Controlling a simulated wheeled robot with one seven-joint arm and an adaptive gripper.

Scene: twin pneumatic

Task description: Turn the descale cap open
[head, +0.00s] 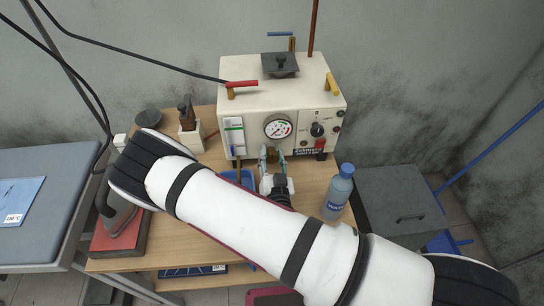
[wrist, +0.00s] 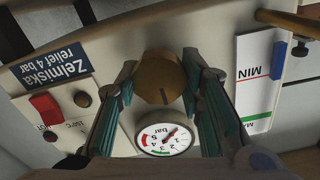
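The brass cap (wrist: 160,78), which I take for the descale cap, is round with a dark line on its rim. It sits low on the front of the cream boiler (head: 240,110); in the head view it is mostly hidden by my gripper (head: 271,160). In the wrist view my gripper (wrist: 160,85) has its two green-padded fingers apart, one on each side of the cap. Their tips are close to its edges; contact cannot be told. Nothing else is between them.
A pressure gauge (head: 278,128) is just above the cap, with a black knob (head: 317,130) and red switch (head: 320,144) to the right. A blue tray (head: 240,179) is left of the gripper; an iron (head: 118,215) is further left.

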